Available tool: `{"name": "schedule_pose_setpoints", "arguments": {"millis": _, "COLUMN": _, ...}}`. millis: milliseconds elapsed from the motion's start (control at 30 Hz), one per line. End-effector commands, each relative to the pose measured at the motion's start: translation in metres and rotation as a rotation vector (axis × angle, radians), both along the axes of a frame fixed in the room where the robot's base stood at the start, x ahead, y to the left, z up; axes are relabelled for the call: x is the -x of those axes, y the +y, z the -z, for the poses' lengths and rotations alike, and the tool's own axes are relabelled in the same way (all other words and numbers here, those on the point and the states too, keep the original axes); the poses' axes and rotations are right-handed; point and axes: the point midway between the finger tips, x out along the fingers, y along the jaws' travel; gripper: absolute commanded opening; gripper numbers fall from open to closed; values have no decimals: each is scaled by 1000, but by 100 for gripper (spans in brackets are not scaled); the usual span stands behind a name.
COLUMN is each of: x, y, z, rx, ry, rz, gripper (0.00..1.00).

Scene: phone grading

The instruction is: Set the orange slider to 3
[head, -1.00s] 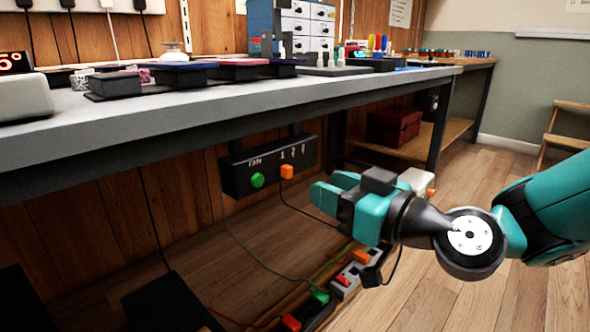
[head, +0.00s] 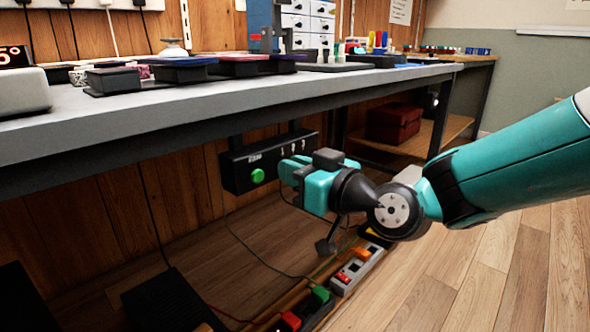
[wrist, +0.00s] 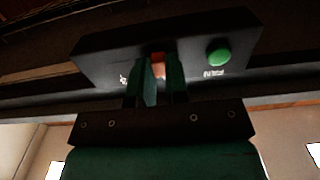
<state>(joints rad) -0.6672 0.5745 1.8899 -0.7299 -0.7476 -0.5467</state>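The orange slider (wrist: 158,60) sits on the front of the black control box (head: 233,178) under the bench. In the wrist view, which shows the box upside down, the slider lies between the two fingers of my gripper (wrist: 160,75). Whether the fingers press on it or only stand around it cannot be told. In the head view my gripper (head: 287,171) is at the box face, right of the green FAN button (head: 257,176), and hides the slider. The scale marks 1, 2, 3 (head: 292,153) show above my gripper. The green button also shows in the wrist view (wrist: 218,51).
The bench top (head: 200,98) overhangs the box and bears several phones and stands. Below on the floor are a power strip (head: 357,270) with coloured plugs and loose cables. A red toolbox (head: 393,122) stands on the low shelf behind. The floor at right is open.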

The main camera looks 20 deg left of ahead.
Motion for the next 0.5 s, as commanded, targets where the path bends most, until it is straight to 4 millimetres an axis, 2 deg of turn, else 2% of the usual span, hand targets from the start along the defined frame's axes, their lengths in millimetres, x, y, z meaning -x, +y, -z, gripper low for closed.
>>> {"name": "schedule_pose_setpoints", "arguments": {"millis": 167, "x": -1, "y": -1, "z": 0, "rx": 0, "ry": 0, "rz": 1, "gripper": 0}}
{"name": "schedule_pose_setpoints", "arguments": {"millis": 500, "x": -48, "y": -20, "z": 2, "rx": -1, "ry": 0, "rz": 3, "gripper": 0}}
